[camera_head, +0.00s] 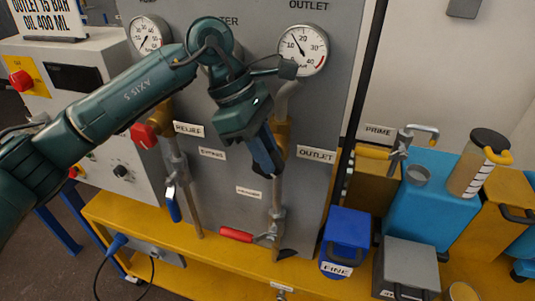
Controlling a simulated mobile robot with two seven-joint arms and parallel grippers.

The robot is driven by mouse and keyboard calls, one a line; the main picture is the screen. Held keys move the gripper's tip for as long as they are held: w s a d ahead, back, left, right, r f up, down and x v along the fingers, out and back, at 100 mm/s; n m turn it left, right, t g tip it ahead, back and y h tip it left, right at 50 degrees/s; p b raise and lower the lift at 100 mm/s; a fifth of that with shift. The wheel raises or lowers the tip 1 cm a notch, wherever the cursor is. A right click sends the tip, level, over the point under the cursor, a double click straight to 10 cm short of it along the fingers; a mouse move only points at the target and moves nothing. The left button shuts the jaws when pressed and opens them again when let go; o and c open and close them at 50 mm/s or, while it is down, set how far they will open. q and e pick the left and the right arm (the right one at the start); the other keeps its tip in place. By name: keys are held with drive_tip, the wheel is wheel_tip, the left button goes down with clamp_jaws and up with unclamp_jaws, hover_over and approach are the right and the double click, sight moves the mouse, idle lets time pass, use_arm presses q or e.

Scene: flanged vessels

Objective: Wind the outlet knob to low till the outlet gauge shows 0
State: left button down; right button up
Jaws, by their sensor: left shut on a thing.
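The outlet gauge (303,50) is a round white dial at the top of the grey panel, under the OUTLET lettering. Its needle points up and left, to the left of the 20 mark and clear of the low end. My left gripper (266,160) is in front of the brass outlet fitting (283,133), below the gauge, with its fingers pointing down. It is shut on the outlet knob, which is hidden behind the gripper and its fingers. My right gripper is out of view.
A red knob (143,134) sits by the RELIEF label. A blue-handled valve (173,204) and a red-handled valve (237,234) are on the lower pipes. A yellow bench (190,245) runs below. Blue and grey containers stand at right, including a blue FINE box (347,240).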

use_arm(q)
drive_tip(key=shift+w+a+f+h+b, duration=0.15)
drive_tip(key=shift+f+h+b, duration=0.3)
drive_tip(key=shift+b, duration=0.65)
drive_tip(key=shift+a+g+h+b, duration=0.1)
drive_tip(key=shift+g+h+b, duration=0.3)
drive_tip(key=shift+b, duration=0.3)
drive_tip(key=h+b, duration=0.1)
drive_tip(key=b, duration=0.1)
drive_tip(key=h+b, duration=0.1)
drive_tip(key=b, duration=0.1)
drive_tip(key=shift+a+g+h, duration=0.3)
drive_tip(key=shift+h, duration=0.05)
drive_tip(key=shift+r+b, duration=0.1)
drive_tip(key=shift+b, duration=0.35)
drive_tip(key=shift+w+a+r+g+h+b, duration=0.15)
drive_tip(key=shift+g+h+b, duration=0.15)
drive_tip(key=shift+h+b, duration=0.4)
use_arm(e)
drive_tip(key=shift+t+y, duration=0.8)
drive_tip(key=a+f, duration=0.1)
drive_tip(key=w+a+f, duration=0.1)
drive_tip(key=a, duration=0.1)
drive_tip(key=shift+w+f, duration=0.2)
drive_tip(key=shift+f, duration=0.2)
